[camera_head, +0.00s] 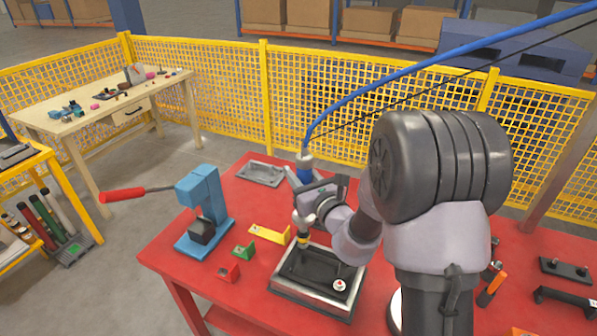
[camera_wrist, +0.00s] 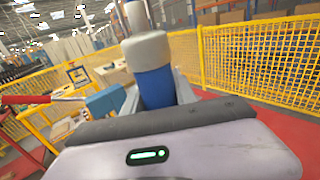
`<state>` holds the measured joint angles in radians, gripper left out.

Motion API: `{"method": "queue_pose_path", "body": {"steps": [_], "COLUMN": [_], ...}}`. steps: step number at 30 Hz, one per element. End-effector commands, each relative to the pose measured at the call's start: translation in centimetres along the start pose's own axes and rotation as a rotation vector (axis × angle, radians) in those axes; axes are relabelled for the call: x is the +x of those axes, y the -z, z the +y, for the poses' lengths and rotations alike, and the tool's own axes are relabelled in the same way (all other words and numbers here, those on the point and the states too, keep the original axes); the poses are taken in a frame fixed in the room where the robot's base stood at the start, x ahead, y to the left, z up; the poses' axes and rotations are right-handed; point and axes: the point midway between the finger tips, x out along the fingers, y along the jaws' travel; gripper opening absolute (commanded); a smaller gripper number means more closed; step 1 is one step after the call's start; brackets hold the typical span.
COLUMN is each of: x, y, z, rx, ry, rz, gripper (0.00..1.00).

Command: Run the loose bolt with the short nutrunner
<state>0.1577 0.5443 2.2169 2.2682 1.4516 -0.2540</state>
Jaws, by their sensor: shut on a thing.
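My gripper (camera_head: 304,183) is shut on the nutrunner, a blue and grey upright tool (camera_head: 304,168) with a blue hose at its top. In the wrist view its blue and grey body (camera_wrist: 153,75) stands between the fingers. I cannot tell whether the tip touches anything there. A small white and red round piece (camera_head: 340,286) sits at the front right of the black part. I cannot make out the loose bolt for certain.
A blue press (camera_head: 205,205) with a red-handled lever stands left on the red table (camera_head: 180,262). Yellow (camera_head: 270,236), green (camera_head: 244,250) and red (camera_head: 229,271) brackets lie beside the tray. A grey metal tray (camera_head: 261,173) lies behind. Yellow mesh fencing (camera_head: 330,100) closes the back.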

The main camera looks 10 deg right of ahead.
Motion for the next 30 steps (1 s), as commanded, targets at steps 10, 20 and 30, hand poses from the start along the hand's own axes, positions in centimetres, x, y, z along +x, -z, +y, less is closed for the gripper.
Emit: {"method": "queue_pose_path", "body": {"steps": [10,20,30], "x": [0.0,0.0,0.0], "y": [0.6,1.1,1.7], "z": [0.0,0.0,0.0], "rx": [-0.001,-0.001,-0.001], "ry": [0.000,0.000,0.000], "rz": [-0.002,-0.002,-0.002], "gripper": [0.00,0.00,0.00]}}
